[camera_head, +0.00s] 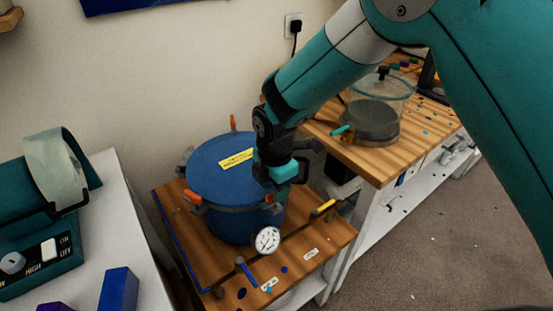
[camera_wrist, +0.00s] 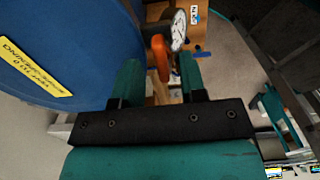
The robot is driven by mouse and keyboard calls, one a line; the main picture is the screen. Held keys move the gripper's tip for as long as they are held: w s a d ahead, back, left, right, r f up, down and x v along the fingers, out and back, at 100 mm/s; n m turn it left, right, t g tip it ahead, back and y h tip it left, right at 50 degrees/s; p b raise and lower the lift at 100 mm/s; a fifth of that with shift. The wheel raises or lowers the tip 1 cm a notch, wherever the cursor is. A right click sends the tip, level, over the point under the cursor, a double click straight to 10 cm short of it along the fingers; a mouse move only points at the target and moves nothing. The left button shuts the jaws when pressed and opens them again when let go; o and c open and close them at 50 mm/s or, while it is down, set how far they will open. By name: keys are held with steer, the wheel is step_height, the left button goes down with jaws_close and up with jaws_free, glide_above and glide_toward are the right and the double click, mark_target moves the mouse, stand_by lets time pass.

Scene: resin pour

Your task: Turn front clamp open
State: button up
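The blue pressure pot (camera_head: 215,165) stands on a small wooden-topped bench, its blue lid on. An orange clamp handle (camera_head: 268,198) shows at its front rim, just below my gripper (camera_head: 280,190). Other orange clamp handles show at the left front (camera_head: 193,197) and at the back (camera_head: 233,122). In the wrist view, the orange front handle (camera_wrist: 160,58) appears between the two teal fingers of my gripper (camera_wrist: 158,75). The fingers are apart, with gaps beside the handle. I cannot tell its depth relative to the fingertips. The blue lid (camera_wrist: 60,50) fills the left of that view.
A white pressure gauge (camera_head: 267,240) sticks out at the pot's front, close to the handle. A yellow-handled valve (camera_head: 323,208) and a blue-handled one (camera_head: 246,272) are on the bench (camera_head: 330,238). A glass chamber (camera_head: 375,110) stands on the table behind, right.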

step_height(320, 180, up, 17)
steer(key=b, duration=0.1)
steer(key=shift+f+b, duration=0.2)
steer(key=shift+b, duration=0.2)
steer(key=s+d+r+m+y, duration=0.1)
steer(key=s+d+m+y, duration=0.1)
steer(key=s+d+m, duration=0.4)
steer(key=s+d+r+m+y, duration=0.2)
steer(key=s+d+m, duration=0.5)
steer(key=s+m, duration=0.5)
steer(key=s, duration=0.4)
steer(key=shift+d, duration=0.3)
